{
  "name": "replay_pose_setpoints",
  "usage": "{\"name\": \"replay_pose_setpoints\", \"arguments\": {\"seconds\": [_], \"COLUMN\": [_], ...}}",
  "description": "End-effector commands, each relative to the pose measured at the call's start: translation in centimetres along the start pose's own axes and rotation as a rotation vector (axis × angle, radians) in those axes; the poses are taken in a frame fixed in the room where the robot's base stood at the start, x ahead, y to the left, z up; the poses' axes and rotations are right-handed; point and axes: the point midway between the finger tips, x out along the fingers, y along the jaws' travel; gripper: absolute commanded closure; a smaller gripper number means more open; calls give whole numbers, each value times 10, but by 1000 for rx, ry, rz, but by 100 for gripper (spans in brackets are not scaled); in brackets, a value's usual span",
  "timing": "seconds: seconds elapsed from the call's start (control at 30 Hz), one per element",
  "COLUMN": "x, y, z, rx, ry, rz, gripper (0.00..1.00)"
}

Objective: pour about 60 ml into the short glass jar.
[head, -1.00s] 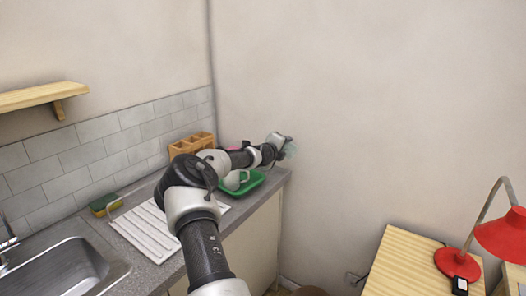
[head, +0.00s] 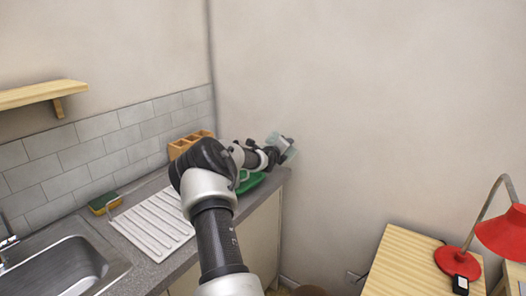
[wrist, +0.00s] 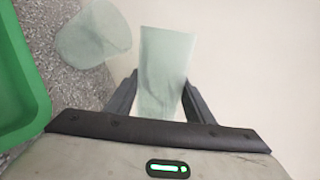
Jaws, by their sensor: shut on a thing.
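My gripper (wrist: 160,102) is shut on a pale green, see-through glass vessel (wrist: 166,62), which stands out between the two fingers. In the head view, my gripper and the held vessel (head: 290,155) are above the far right end of the counter, and the vessel looks tilted. A short, see-through glass jar (wrist: 93,34) stands on the grey counter, to the left of the held vessel in the wrist view and apart from it. I cannot make out this jar in the head view. I cannot tell how much liquid is in either vessel.
A green tray (wrist: 22,85) lies left of the jar and is partly behind my arm in the head view. A wooden holder (head: 190,143), white drainboard (head: 150,226), sponge (head: 104,204) and sink (head: 60,275) line the counter. The wall is close behind.

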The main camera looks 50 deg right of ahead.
Motion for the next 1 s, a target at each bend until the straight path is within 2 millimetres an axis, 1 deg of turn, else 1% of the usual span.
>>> {"name": "replay_pose_setpoints", "arguments": {"seconds": [0.2, 0.3, 0.5, 1.0], "x": [1, 3, 4, 3], "y": [0, 7, 10, 10], "z": [-1, -4, -3, -1], "rx": [68, 120, 193, 212], "ry": [-22, -38, -64, -70], "rz": [-2, -1, -2, 0], "gripper": [88, 88, 88, 88]}}
